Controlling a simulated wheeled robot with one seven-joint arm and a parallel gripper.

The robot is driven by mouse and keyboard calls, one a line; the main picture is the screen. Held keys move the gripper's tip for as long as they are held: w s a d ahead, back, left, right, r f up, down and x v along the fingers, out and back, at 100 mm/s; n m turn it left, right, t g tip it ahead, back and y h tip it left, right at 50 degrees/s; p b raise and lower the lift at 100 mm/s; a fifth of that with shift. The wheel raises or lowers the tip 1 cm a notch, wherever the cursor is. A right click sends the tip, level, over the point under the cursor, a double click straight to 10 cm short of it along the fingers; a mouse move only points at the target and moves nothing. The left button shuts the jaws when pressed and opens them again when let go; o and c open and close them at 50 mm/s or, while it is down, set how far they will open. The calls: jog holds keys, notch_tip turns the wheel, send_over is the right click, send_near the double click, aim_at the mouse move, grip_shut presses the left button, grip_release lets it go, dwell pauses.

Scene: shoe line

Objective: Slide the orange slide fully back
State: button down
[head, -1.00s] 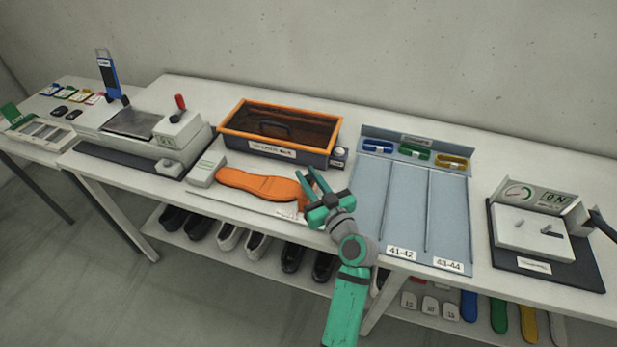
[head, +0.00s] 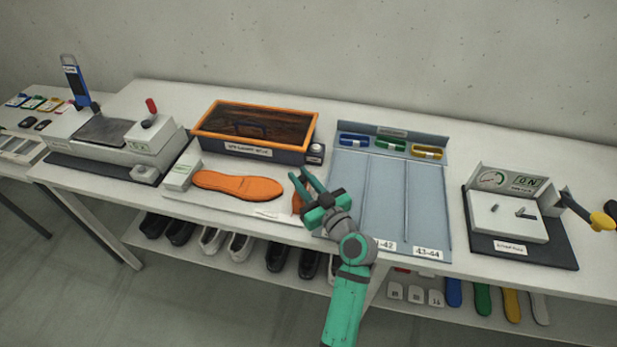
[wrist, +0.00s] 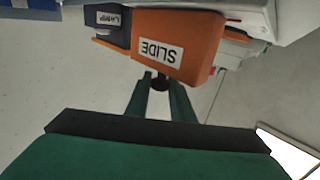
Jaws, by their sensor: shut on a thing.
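The orange slide (wrist: 178,45) is a block with an upside-down "SLIDE" label in the wrist view. A small dark knob (wrist: 160,83) sticks out from it toward me. My gripper (wrist: 160,82) has its two green fingers closed on this knob. In the head view a small part of the orange slide (head: 297,202) shows beside my gripper (head: 303,178), to the right of an orange sole shape (head: 238,186). The arm hides most of the slide there.
An orange-rimmed bin (head: 313,128) stands behind the sole. A blue-grey sorting tray (head: 385,205) is right of my gripper, and a gauge unit (head: 508,215) farther right. A press (head: 110,145) stands at the left.

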jog(key=shift+d, duration=0.3)
jog(key=c, duration=1.6)
grip_release()
jog(key=shift+d, duration=0.1)
jog(key=v, duration=1)
jog(key=shift+s+d, duration=0.1)
jog(key=shift+s, duration=0.3)
jog(key=shift+w, duration=0.1)
